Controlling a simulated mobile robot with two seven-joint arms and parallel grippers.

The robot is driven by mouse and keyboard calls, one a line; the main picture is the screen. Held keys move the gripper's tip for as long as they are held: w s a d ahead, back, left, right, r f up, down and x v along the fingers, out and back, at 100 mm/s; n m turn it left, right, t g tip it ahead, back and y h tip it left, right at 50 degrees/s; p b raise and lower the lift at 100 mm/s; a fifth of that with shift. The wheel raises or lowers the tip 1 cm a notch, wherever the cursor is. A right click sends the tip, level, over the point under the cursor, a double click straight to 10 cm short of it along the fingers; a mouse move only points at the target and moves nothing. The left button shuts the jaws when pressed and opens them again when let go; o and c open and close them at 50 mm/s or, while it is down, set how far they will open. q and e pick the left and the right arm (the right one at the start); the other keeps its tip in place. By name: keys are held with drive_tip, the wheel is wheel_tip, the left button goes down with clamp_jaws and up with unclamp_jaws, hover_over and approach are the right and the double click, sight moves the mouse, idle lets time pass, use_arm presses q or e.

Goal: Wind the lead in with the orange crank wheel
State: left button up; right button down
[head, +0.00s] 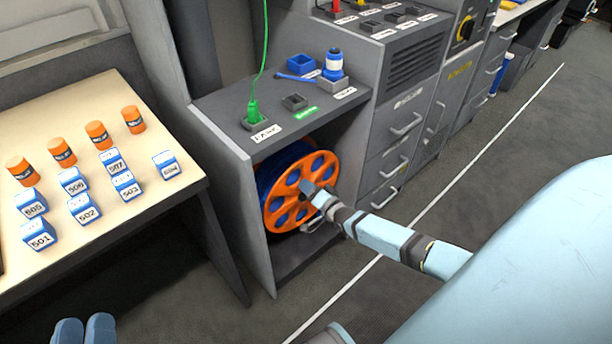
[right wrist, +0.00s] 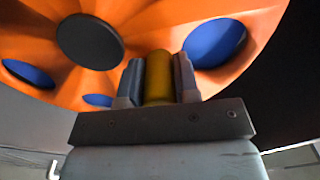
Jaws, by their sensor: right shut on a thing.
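The orange crank wheel (head: 293,217) stands upright on the side of a reel in the open bay of a grey cabinet. Blue lead (head: 266,176) is wound on the reel behind it. My right gripper (head: 312,190) is at the wheel's right part. In the right wrist view, its fingers are shut on a yellow crank handle (right wrist: 158,78), beside the dark round hub (right wrist: 89,41). A blue and white plug (head: 333,65) stands on the cabinet top, with a short blue lead beside it. Two light blue rounded parts of mine show at bottom left; whether the left gripper is open is unclear.
A table (head: 110,262) with orange cylinders and numbered blue blocks is at left. Drawers (head: 388,172) stand right of the bay.

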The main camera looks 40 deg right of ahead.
use_arm(q)
drive_tip(key=shift+d+r, duration=0.1)
drive_tip(key=shift+r, duration=0.2)
use_arm(e)
drive_tip(key=shift+d+m, duration=0.2)
drive_tip(key=shift+m, duration=0.1)
drive_tip(key=c, duration=1.1)
unclamp_jaws()
use_arm(q)
drive_tip(key=shift+f, duration=0.15)
use_arm(e)
drive_tip(key=shift+s, duration=0.1)
drive_tip(key=shift+s, duration=0.3)
use_arm(q)
wheel_tip(320, 180, down, 6)
drive_tip(key=a+g+y+p, duration=0.2)
drive_tip(key=p, duration=0.1)
drive_tip(key=shift+a+f+g+y+p, duration=0.15)
drive_tip(key=shift+f+g+y+p, duration=0.15)
drive_tip(key=shift+g, duration=0.1)
use_arm(e)
drive_tip(key=s, duration=0.8)
drive_tip(key=s+d, duration=0.1)
drive_tip(key=s, duration=0.4)
use_arm(q)
drive_tip(key=shift+r, duration=0.15)
